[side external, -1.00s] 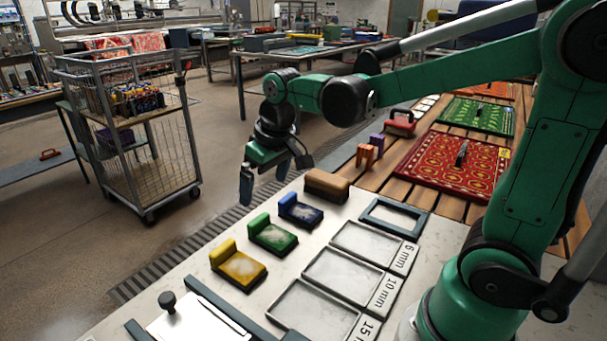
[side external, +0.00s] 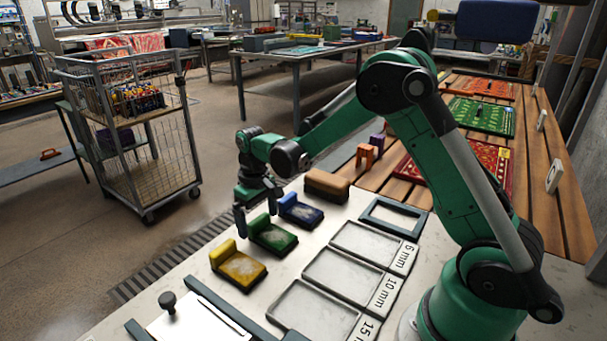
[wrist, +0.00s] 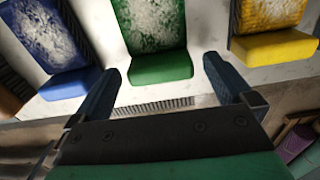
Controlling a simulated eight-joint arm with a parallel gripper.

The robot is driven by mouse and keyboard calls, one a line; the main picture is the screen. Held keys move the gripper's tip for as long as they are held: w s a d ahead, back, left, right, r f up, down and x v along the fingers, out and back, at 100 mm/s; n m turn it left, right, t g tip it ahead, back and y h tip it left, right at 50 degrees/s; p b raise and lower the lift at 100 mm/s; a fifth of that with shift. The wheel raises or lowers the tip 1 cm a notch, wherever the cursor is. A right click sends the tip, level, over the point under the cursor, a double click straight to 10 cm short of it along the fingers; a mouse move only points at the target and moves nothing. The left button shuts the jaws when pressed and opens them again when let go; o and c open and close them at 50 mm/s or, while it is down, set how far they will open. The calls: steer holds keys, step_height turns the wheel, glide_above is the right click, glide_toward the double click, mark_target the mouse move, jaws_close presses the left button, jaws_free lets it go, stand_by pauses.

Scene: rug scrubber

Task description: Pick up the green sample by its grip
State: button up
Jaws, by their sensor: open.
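The green sample (side external: 273,235) lies on the pale table between the blue sample (side external: 300,212) and the yellow sample (side external: 239,267). It has a raised green grip at its left end and a worn, whitish pile pad. My gripper (side external: 256,213) is open and empty over the grip end of the green sample. In the wrist view, the green sample's grip (wrist: 161,68) shows ahead, between my two open fingers (wrist: 163,85). The blue sample (wrist: 68,84) is to the left and the yellow sample (wrist: 273,46) to the right there. I cannot tell the exact height above the grip.
A brown-topped brush block (side external: 326,186) sits behind the blue sample. Shallow trays marked 6 mm (side external: 366,243), 10 mm (side external: 340,277) and 15 mm lie to the right. A wire cart (side external: 150,180) stands on the floor beyond the table's left edge.

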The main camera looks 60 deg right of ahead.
steer(key=c, duration=1.2)
